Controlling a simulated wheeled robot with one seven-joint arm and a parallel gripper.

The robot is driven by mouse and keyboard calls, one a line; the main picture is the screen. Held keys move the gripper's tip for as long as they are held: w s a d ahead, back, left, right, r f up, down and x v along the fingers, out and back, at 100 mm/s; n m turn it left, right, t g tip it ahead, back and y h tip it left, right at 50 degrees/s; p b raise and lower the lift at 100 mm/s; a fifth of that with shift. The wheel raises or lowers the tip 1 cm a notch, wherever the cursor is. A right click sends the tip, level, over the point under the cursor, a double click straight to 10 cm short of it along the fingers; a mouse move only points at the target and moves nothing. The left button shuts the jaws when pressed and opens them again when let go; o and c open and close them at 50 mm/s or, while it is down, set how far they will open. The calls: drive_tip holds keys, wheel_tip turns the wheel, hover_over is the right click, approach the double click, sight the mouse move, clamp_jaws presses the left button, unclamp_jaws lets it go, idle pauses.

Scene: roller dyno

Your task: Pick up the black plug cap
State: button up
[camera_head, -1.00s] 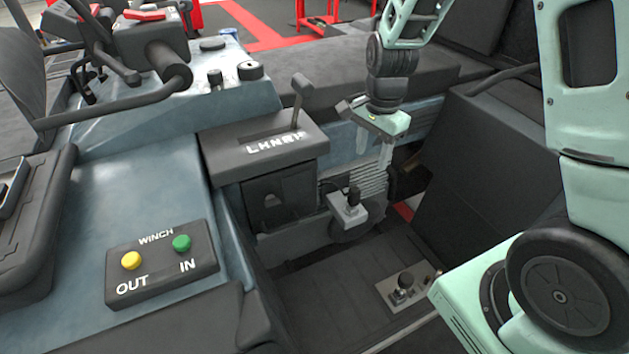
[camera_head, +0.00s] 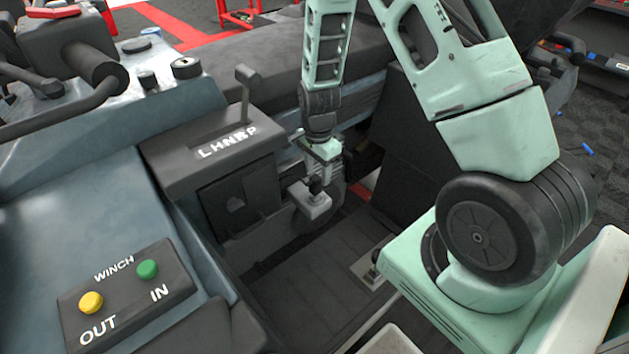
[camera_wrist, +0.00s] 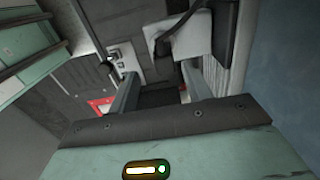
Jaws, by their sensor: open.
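I cannot make out the black plug cap for certain in any view. My gripper (camera_head: 322,165) hangs pointing down in the footwell, close to a grey box with a black joystick (camera_head: 314,188). The joystick box partly hides the fingers in the head view. In the wrist view my gripper (camera_wrist: 160,90) shows two fingers apart with a dark gap between them, and nothing is visibly held. The joystick box (camera_wrist: 178,45) shows just beyond the fingers there.
A gear selector (camera_head: 225,145) with an upright lever stands left of my gripper. A winch box (camera_head: 125,293) with yellow and green buttons is at the lower left. A seat bench lies behind. A light plate with a black knob (camera_head: 374,265) is low on the right.

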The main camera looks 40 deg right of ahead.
sight(315, 177)
drive_tip(key=f, duration=0.5)
drive_tip(key=shift+w+a+f, duration=0.2)
drive_tip(key=shift+w+f, duration=0.1)
drive_tip(key=shift+w, duration=0.05)
drive_tip(key=c, duration=1.1)
